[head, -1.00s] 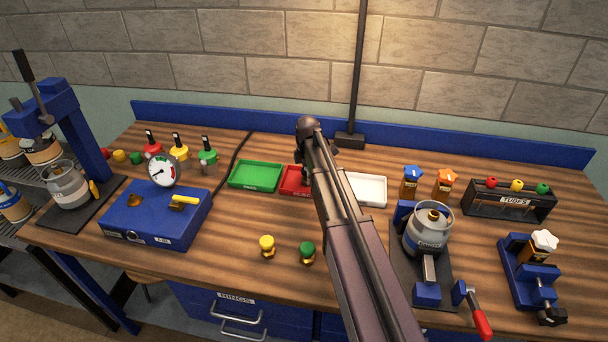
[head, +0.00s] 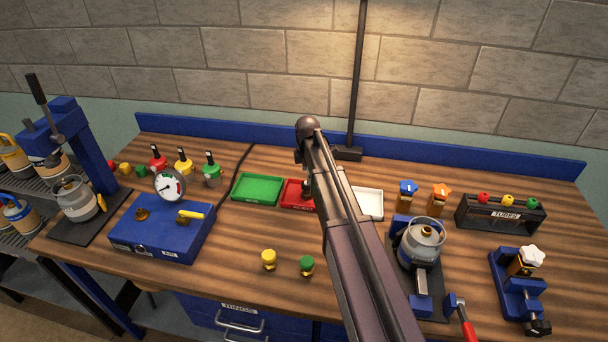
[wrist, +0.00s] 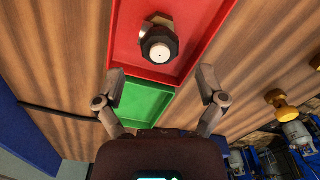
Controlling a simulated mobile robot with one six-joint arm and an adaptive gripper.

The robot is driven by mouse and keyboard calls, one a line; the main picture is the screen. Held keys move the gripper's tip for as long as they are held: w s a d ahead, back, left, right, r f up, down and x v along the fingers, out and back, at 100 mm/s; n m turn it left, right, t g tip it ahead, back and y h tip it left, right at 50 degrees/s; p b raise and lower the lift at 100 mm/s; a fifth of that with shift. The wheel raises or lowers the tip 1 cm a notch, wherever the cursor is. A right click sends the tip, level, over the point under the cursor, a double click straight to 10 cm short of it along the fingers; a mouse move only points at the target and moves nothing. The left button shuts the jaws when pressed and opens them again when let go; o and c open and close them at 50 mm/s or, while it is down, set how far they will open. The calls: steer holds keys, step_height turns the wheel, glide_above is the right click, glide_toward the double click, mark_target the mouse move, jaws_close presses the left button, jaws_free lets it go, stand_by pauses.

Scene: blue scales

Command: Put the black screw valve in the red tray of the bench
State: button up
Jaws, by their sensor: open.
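The black screw valve (wrist: 158,42), with a pale round end facing the camera, is inside the red tray (wrist: 196,18) in the wrist view. In the head view the red tray (head: 291,195) is partly hidden behind my arm, and a dark shape of the valve (head: 306,190) shows in it. My gripper (wrist: 160,76) is open, with its fingers spread wide and nothing between them. The valve lies ahead of the fingertips, apart from both. In the head view the fingers are mostly hidden by the arm.
A green tray (head: 257,189) stands left of the red one and a white tray (head: 369,203) right of it. A yellow-capped valve (head: 269,260) and a green-capped valve (head: 307,266) stand in front. A clamped gas canister (head: 422,245) is at right. A black pole rises behind.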

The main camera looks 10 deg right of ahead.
mark_target(307, 186)
steer(key=shift+r+p, duration=2.55)
steer(key=shift+r, duration=0.3)
steer(key=s+a+m, duration=0.1)
steer(key=s+m, duration=1.7)
steer(key=s, duration=0.7)
steer(key=shift+s+a, duration=0.15)
steer(key=shift+s, duration=0.1)
